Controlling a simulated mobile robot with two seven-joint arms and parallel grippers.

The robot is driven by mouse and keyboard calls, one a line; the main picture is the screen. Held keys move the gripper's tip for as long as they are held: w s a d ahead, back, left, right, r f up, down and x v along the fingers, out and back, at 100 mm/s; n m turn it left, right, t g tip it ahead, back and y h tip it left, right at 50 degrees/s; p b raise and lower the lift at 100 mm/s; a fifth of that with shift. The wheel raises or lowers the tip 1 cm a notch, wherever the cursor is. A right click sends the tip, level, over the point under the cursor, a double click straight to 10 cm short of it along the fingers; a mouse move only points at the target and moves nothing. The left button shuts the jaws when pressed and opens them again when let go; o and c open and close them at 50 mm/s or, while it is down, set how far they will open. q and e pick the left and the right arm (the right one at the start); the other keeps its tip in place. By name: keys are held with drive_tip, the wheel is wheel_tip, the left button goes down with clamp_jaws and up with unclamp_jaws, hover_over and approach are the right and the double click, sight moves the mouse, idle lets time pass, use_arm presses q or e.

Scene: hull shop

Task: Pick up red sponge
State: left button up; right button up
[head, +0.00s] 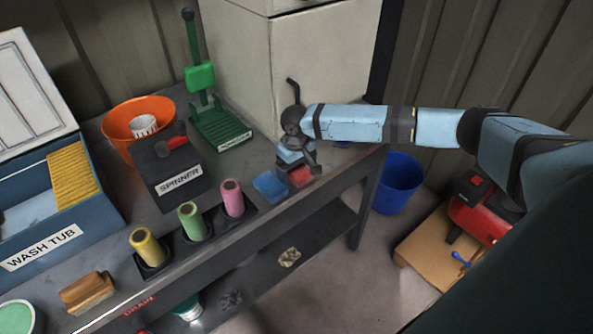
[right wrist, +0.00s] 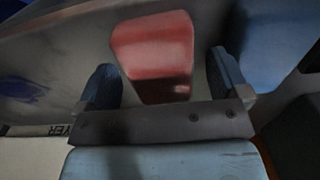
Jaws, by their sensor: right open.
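The red sponge (head: 300,177) lies on the grey bench top near its right end, partly hidden by my right gripper (head: 297,163). In the right wrist view the red sponge (right wrist: 155,50) shows as a rounded red block in the gap between two blue fingers. My right gripper (right wrist: 166,78) is open, with one finger on each side of the sponge and visible space beside it. I cannot tell how far the fingertips are above the bench. My left gripper is in neither view.
A blue sponge (head: 269,186) lies just left of the red one. The spinner (head: 171,170), green press (head: 219,125) and a rack of coloured spools (head: 189,221) stand further left. A pale cabinet (head: 318,60) stands behind. A blue bucket (head: 398,184) is beyond the bench's right end.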

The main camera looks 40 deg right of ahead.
drive_tip(key=c, duration=1)
drive_tip(key=shift+r, duration=0.1)
wheel_tip(320, 180, up, 20)
drive_tip(key=shift+f, duration=0.1)
